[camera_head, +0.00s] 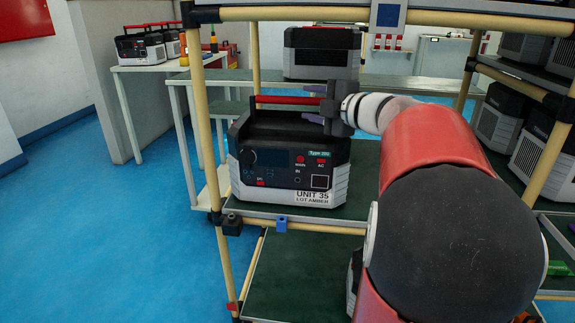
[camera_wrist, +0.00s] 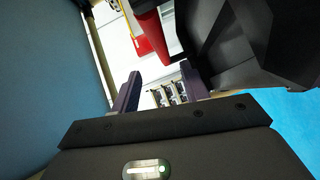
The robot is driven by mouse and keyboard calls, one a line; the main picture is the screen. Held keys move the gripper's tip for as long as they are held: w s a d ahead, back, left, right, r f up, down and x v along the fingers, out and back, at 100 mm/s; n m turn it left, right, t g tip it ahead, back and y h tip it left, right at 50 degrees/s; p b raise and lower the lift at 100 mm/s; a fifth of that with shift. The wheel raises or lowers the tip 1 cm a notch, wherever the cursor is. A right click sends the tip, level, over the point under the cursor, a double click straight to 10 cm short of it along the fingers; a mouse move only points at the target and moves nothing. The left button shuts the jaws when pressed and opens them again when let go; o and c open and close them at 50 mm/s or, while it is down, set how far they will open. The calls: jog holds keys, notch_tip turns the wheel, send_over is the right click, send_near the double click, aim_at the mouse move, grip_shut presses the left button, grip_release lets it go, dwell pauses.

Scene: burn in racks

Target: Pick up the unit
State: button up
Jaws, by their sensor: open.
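The unit (camera_head: 271,177) is a dark box with light grey lower corners, marked "UNIT 35 LOT AMBER" and "Type 200". It stands upright on a rack shelf in the head view. A red bar handle (camera_head: 283,99) runs along its top. My gripper (camera_head: 314,104) is open at the handle's right end, with one purple finger above the bar's level and one below. In the wrist view my gripper (camera_wrist: 160,88) shows both fingers apart, with a red bar (camera_wrist: 147,32) beyond them and a dark body (camera_wrist: 265,45) at right. I cannot tell whether the fingers touch the handle.
Tan rack posts (camera_head: 205,130) stand left of the unit. Another dark unit (camera_head: 321,52) sits behind it. A lower green shelf (camera_head: 290,280) lies below. More units (camera_head: 497,117) fill a rack at right. A white table (camera_head: 150,69) with units stands back left. Blue floor (camera_head: 100,230) is clear at left.

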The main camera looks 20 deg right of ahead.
aim_at(291, 98)
jog(key=x, duration=0.7)
jog(key=shift+w+d+f, duration=0.1)
jog(key=shift+w+f, duration=0.15)
jog(key=shift+w, duration=0.1)
jog(key=shift+c, duration=0.5)
grip_shut()
dwell(0.5)
jog(key=shift+r, duration=0.3)
